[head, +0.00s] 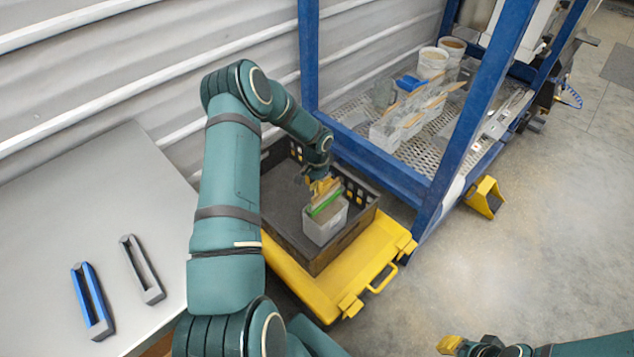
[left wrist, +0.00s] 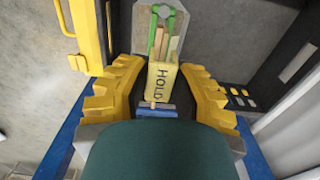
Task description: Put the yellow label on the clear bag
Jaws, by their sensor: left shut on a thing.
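My left gripper (head: 321,187) is low over a small light-grey bin (head: 325,232) in the head view. In the left wrist view, its yellow fingers (left wrist: 158,85) are on both sides of a yellow label (left wrist: 160,86) marked HOLD, and they are shut on it. The label is upright at the bin, with green and tan pieces beside it. Whether it is clear of the bin I cannot tell. See-through shapes, perhaps the clear bag (head: 436,98), are on the mesh deck inside the blue frame; their outline is unclear. My right gripper (head: 452,345) only partly shows at the bottom edge.
The bin stands in a dark crate (head: 283,232) on a yellow case (head: 310,288). The blue frame (head: 457,130) has posts beside the deck. A blue holder (head: 92,302) and a grey holder (head: 142,270) lie on the left table.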

